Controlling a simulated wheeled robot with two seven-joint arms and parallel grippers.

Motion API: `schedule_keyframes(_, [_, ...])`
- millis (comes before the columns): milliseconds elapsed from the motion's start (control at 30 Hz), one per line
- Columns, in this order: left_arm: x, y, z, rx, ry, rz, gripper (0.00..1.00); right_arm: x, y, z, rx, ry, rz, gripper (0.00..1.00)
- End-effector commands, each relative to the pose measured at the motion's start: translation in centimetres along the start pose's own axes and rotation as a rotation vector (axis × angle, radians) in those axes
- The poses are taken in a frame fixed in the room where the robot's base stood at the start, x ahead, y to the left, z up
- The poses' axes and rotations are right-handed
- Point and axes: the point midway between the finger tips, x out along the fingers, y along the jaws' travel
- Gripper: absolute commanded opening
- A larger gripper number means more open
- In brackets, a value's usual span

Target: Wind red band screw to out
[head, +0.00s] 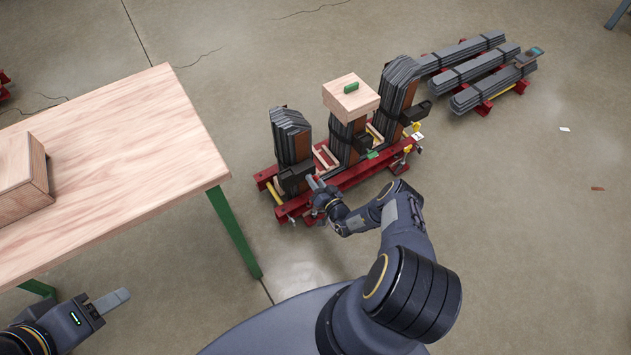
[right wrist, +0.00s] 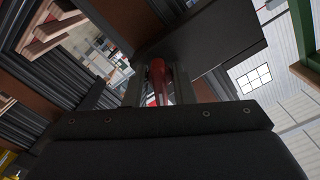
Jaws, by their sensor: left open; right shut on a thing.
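The red band screw (right wrist: 157,78) shows in the right wrist view between the fingers of my right gripper (right wrist: 168,88), which is shut on it. In the head view my right gripper (head: 316,184) reaches the front left of the red core frame (head: 345,180), beside the left dark stack (head: 291,140). The screw is small and mostly hidden by the gripper there. My left gripper (head: 108,302) is at the lower left, empty and open, away from the frame.
A wooden table (head: 110,170) with green legs stands at the left, with a wooden box (head: 20,178) on it. A wooden block (head: 350,98) sits on the middle stack. Bundles of dark strips (head: 480,70) lie behind at the right. The floor at the right is mostly clear.

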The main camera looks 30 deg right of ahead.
Motion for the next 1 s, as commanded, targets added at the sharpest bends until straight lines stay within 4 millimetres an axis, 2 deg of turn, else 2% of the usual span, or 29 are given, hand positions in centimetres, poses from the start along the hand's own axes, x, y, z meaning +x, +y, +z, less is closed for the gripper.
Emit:
schedule_keyframes(133, [-0.4,0.2,-0.2,0.000,0.000,0.000,0.48,0.2,-0.1,-0.4,-0.060,0.006,0.000,0.00])
schedule_keyframes(400, [-1.8,0.8,-0.9,0.000,0.000,0.000,0.48,0.2,-0.2,-0.4,-0.357,0.002,-0.001,0.00])
schedule_keyframes(833, [-2.1,1.0,-1.1,0.000,0.000,0.000,0.48,0.2,0.0,-0.3,-0.421,0.007,0.001,0.00])
schedule_keyframes(867, [-2.1,1.0,-1.1,0.000,0.000,0.000,0.48,0.2,0.0,-0.3,-0.420,0.007,0.001,0.24])
schedule_keyframes(1000, [-2.1,1.0,-1.1,0.000,0.000,0.000,0.48,0.2,0.0,-0.2,-0.419,0.005,0.001,0.42])
